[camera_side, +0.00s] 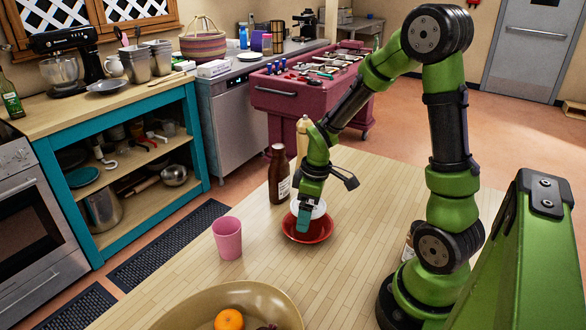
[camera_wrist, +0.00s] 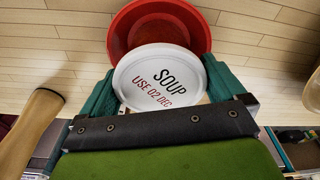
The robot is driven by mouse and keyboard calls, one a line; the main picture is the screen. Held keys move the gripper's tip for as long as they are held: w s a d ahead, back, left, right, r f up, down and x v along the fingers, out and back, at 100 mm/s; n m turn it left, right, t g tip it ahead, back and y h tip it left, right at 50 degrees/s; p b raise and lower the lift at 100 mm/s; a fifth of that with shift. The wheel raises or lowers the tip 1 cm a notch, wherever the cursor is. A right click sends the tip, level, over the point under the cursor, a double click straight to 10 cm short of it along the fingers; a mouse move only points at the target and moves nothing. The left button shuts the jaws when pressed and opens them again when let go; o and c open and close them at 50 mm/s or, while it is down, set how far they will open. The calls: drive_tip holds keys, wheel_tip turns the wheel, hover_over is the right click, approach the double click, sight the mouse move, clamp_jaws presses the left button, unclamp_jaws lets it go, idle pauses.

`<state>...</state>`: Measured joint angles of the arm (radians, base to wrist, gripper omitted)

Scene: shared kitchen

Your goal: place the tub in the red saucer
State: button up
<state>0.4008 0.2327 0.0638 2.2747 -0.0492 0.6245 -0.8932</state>
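The tub (camera_wrist: 158,65) is white, with a lid reading "SOUP USE 02 DEC" in the wrist view. My gripper (camera_wrist: 160,85) has its teal fingers against both sides of the tub. In the side view, my gripper (camera_side: 308,213) points down and partly covers the white tub (camera_side: 320,209). The red saucer (camera_side: 324,233) lies on the wooden table beneath them. In the wrist view, the saucer (camera_wrist: 185,22) shows beyond the tub, which overlaps its near part. I cannot tell whether the tub's bottom touches the saucer; it is hidden.
A brown bottle (camera_side: 278,178) and a cream bottle (camera_side: 302,135) stand close behind the saucer. A pink cup (camera_side: 228,240) stands to the left. A large bowl (camera_side: 195,305) with an orange (camera_side: 229,320) is at the front.

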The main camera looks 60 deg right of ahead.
wheel_tip(320, 180, up, 12)
drive_tip(key=s, duration=0.1)
drive_tip(key=s+a+r+m+t, duration=0.3)
drive_tip(key=a, duration=0.3)
drive_tip(key=s+a+r+m+t+y, duration=0.1)
drive_tip(key=s+a+r+m+t, duration=0.1)
drive_tip(key=a, duration=0.4)
wheel_tip(320, 180, up, 2)
drive_tip(key=shift+s+a+r+m+t+y, duration=0.35)
drive_tip(key=shift+s+m, duration=0.4)
drive_tip(key=shift+m, duration=0.45)
